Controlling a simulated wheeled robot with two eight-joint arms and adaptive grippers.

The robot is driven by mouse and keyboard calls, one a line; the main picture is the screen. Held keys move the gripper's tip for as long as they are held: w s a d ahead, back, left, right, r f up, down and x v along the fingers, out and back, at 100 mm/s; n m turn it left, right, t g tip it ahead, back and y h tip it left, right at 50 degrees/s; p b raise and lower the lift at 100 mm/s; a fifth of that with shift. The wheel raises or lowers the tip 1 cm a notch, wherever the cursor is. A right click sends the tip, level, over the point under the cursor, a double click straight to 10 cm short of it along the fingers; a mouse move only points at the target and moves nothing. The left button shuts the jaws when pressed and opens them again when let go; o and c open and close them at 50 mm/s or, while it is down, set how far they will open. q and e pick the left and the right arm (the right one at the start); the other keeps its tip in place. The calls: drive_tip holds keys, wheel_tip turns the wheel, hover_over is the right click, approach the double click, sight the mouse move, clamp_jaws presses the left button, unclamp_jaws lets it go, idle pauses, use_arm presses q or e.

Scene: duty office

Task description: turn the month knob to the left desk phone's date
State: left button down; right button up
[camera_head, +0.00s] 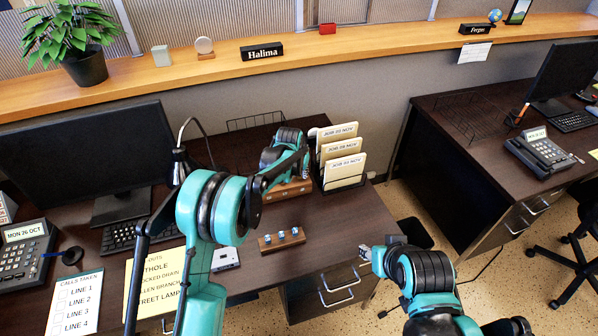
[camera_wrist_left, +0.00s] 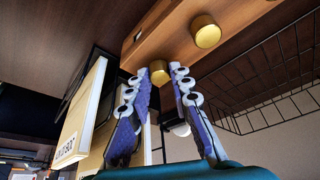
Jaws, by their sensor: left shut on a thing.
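The left desk phone (camera_head: 27,250) stands at the left edge of the head view, and its display (camera_head: 24,232) reads MON 26 OCT. A wooden block (camera_head: 287,190) sits on the desk, mostly hidden behind my left arm. In the left wrist view the wooden block (camera_wrist_left: 180,35) carries brass knobs. My left gripper (camera_wrist_left: 166,78) is shut on one brass knob (camera_wrist_left: 158,68); the other knob (camera_wrist_left: 205,31) is free beside it. Which one is the month knob cannot be read here. My right gripper (camera_head: 364,257) is off the desk's front edge, its fingers too small to judge.
A rack of job cards (camera_head: 343,165) stands close right of the wooden block. A small wooden holder with cubes (camera_head: 281,240) and a small grey device (camera_head: 225,258) lie in front. A monitor (camera_head: 85,150), a lamp and a wire tray (camera_head: 255,121) stand behind.

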use_arm(q)
drive_tip(key=n+y, duration=0.1)
drive_tip(key=n, duration=0.2)
drive_tip(key=n+y, duration=0.1)
drive_tip(key=n, duration=0.2)
drive_tip(key=shift+d+n+y+p, duration=0.2)
drive_tip(key=shift+n+y+p, duration=0.1)
drive_tip(key=shift+p, duration=0.1)
idle(0.4)
drive_tip(key=c, duration=1.3)
unclamp_jaws()
drive_tip(key=shift+c, duration=0.2)
drive_tip(key=shift+r, duration=0.1)
drive_tip(key=v, duration=1.1)
drive_tip(key=shift+r, duration=0.4)
drive_tip(key=shift+s+d, duration=0.1)
drive_tip(key=shift+d, duration=0.05)
